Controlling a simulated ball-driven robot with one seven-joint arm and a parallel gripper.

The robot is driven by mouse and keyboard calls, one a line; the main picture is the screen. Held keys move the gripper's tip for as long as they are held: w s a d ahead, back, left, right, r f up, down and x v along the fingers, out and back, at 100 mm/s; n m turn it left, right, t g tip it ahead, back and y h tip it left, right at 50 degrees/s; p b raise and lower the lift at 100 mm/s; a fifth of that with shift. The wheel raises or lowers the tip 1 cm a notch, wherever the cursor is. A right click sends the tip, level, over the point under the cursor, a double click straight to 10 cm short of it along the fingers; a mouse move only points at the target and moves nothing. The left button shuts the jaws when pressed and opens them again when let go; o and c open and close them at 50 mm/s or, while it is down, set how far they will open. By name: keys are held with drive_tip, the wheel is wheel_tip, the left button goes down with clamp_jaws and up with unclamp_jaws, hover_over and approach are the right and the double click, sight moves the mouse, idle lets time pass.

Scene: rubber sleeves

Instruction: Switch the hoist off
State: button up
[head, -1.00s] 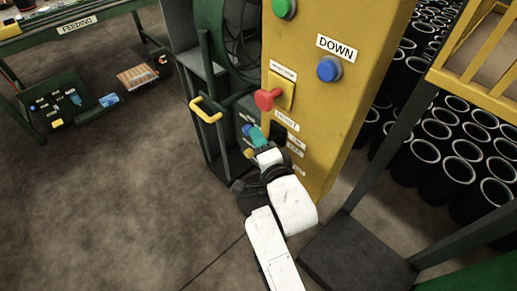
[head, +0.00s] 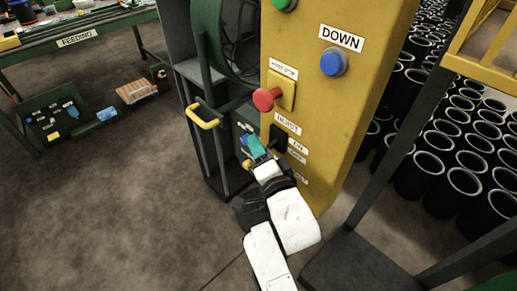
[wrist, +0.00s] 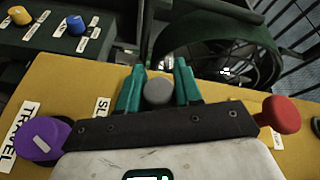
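The yellow control panel (head: 350,100) carries a label reading roughly HOIST (head: 288,124), with a dark switch plate (head: 278,138) just below it. My gripper (head: 256,146), with teal fingers, is beside this plate at the panel's left edge. In the wrist view my gripper (wrist: 158,85) has its fingers apart, with a round grey knob (wrist: 158,92) showing between them. I cannot tell whether the fingers touch it, or whether it is the hoist's switch. The dark gripper body hides what lies under it.
A red stop button (head: 265,99) sticks out just above my gripper; it is at the right in the wrist view (wrist: 281,114). A purple knob (wrist: 40,140) is at the left there. A blue DOWN button (head: 333,62) is higher. A yellow handle (head: 203,116) stands left.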

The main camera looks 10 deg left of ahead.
drive_tip(key=o, duration=0.3)
drive_tip(key=b+v, duration=0.1)
drive_tip(key=v, duration=0.9)
drive_tip(key=shift+s+d+f, duration=0.1)
drive_tip(key=shift+s+d, duration=0.15)
drive_tip(key=shift+s, duration=0.1)
